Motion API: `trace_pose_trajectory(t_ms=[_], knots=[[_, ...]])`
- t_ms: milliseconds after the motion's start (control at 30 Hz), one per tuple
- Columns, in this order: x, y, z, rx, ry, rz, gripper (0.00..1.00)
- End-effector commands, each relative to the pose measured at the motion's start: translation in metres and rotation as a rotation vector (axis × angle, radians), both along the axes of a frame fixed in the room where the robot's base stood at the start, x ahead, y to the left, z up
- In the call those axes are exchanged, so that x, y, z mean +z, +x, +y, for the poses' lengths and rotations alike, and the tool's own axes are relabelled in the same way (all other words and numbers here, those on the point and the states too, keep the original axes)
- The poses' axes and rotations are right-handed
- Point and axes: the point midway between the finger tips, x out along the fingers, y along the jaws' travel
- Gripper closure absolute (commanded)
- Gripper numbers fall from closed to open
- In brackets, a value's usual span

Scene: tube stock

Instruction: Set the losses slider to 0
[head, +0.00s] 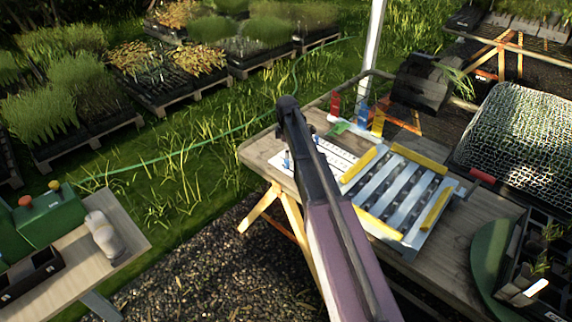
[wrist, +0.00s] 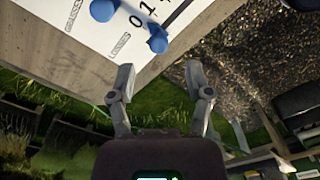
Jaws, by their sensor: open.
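The white slider board (head: 283,160) lies at the left end of the wooden table, partly hidden behind my arm. In the wrist view the board (wrist: 92,35) shows the printed word LOSSES, a second label and a number scale with a 0. Two blue knobs show there: one (wrist: 158,43) right of the LOSSES label, one (wrist: 102,10) at the top edge. I cannot tell for certain which knob belongs to losses or its exact reading. My gripper (wrist: 159,78) is open and empty, its fingers apart from both knobs. It also shows in the head view (head: 287,103), above the board.
A metal rack with yellow bars (head: 405,155) lies right of the board. Red, blue and yellow tags (head: 362,108) stand behind it. A wire mesh cover (head: 520,140) and a dark crate (head: 545,265) are further right. Grass and gravel lie beyond the table's left edge.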

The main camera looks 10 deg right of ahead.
Motion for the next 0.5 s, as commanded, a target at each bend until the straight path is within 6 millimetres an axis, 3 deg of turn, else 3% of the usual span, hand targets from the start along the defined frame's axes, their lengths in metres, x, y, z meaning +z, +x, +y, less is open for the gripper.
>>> trace_pose_trajectory(t_ms=[500], knots=[[-0.041,0.000,0.000,0.000,0.000,0.000,0.35]])
